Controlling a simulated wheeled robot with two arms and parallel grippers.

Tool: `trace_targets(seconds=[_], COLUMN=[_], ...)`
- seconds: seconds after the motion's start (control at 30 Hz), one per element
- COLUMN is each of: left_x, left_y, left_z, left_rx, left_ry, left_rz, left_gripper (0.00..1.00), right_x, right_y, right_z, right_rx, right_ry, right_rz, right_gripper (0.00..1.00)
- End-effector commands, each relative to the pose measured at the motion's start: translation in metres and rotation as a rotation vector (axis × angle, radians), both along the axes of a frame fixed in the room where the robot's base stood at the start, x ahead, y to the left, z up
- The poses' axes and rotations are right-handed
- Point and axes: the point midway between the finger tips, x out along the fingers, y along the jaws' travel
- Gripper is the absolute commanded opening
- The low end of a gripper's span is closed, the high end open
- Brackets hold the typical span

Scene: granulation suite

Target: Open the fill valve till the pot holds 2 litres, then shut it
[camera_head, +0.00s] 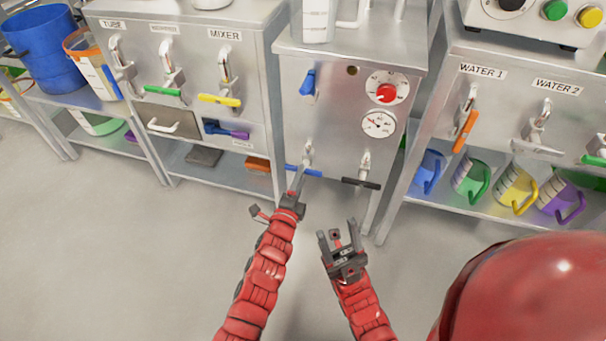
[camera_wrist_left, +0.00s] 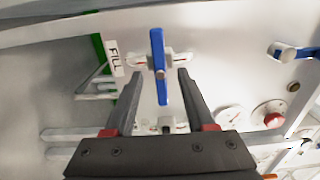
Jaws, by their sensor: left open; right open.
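The fill valve's blue lever handle (camera_head: 303,170) sits low on the front of the middle steel cabinet. In the left wrist view the blue handle (camera_wrist_left: 158,50) lies crosswise to its metal fitting, beside a FILL label (camera_wrist_left: 114,58). My left gripper (camera_head: 299,180) is open in front of this valve; in the left wrist view its two fingers stand apart on either side of the handle, and contact cannot be told. My right gripper (camera_head: 338,233) is open and empty, lower and to the right, over the floor. I cannot tell which vessel is the pot, and no liquid level shows.
A black-handled valve (camera_head: 361,182) is right of the fill valve. Above are a dial gauge (camera_head: 379,123), a red knob (camera_head: 386,93) and another blue handle (camera_head: 308,82). The MIXER cabinet (camera_head: 250,75) stands left, the WATER cabinet (camera_head: 490,100) right, with coloured-handled jugs below.

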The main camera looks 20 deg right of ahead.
Motion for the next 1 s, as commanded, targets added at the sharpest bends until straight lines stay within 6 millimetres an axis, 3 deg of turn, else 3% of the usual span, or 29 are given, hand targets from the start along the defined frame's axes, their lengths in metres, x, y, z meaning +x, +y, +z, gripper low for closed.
trace_targets(seconds=[0.23, 0.63, 0.9, 0.93, 1.0], left_x=[0.024, 0.028, 0.028, 0.028, 0.028], left_y=[-0.016, -0.019, -0.019, -0.019, -0.019], left_z=[-0.001, 0.000, 0.000, 0.000, 0.000], left_rx=[-0.001, 0.000, 0.000, 0.000, 0.000], left_ry=[-0.001, 0.000, 0.000, 0.000, 0.000], left_rz=[0.000, 0.000, 0.000, 0.000, 0.000], left_gripper=[0.55, 0.53, 0.05, 0.00, 0.00], right_x=[0.001, 0.002, 0.002, 0.002, 0.002], right_y=[0.004, 0.005, 0.004, 0.004, 0.004], right_z=[-0.009, -0.010, -0.010, -0.010, -0.010], right_rx=[-0.022, -0.026, -0.025, -0.025, -0.025], right_ry=[0.002, 0.005, 0.005, 0.005, 0.005], right_rz=[0.010, 0.011, 0.011, 0.011, 0.011], right_gripper=[0.52, 0.52, 0.52, 0.52, 0.52])
